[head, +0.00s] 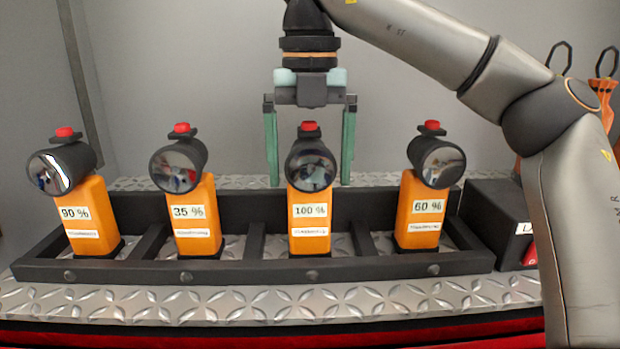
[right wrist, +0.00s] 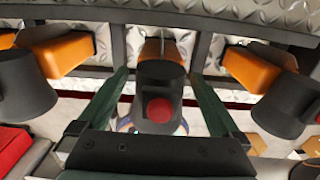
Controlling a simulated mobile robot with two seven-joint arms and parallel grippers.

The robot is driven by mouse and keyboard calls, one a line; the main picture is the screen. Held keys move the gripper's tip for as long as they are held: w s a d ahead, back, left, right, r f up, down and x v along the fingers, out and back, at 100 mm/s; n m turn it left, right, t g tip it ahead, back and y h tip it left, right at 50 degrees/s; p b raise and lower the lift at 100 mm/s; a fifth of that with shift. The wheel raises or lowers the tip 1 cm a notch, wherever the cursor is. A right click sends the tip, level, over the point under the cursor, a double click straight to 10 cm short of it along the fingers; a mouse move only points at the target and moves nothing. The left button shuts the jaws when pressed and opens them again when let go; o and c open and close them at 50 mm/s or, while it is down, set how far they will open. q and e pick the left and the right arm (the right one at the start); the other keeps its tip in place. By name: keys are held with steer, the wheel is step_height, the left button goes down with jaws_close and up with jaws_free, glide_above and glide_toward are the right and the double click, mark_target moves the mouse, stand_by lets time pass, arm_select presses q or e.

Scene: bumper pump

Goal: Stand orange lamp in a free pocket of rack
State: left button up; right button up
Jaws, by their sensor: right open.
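Orange lamps with black heads and red top buttons stand in the black rack (head: 375,268). From left they are labelled 90 % (head: 90,215), 35 % (head: 195,220), 100 % (head: 310,225) and 60 % (head: 422,210). Each base sits behind the rack's front rail. My right gripper (head: 310,183) points down over the 100 % lamp, open, with one finger at each side of its head. In the right wrist view, the open fingers (right wrist: 158,80) flank that lamp's black head (right wrist: 158,90), with gaps visible. My left gripper is not in view.
Neighbouring lamps stand on both sides of my right gripper. A black box (head: 497,215) with a partly hidden label is at the rack's right end. Orange items with black loops (head: 604,85) stand at far right. Metal tread plate (head: 250,305) lies in front; a grey wall is behind.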

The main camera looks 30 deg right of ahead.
mark_target(310, 123)
steer(key=shift+r, duration=2.7)
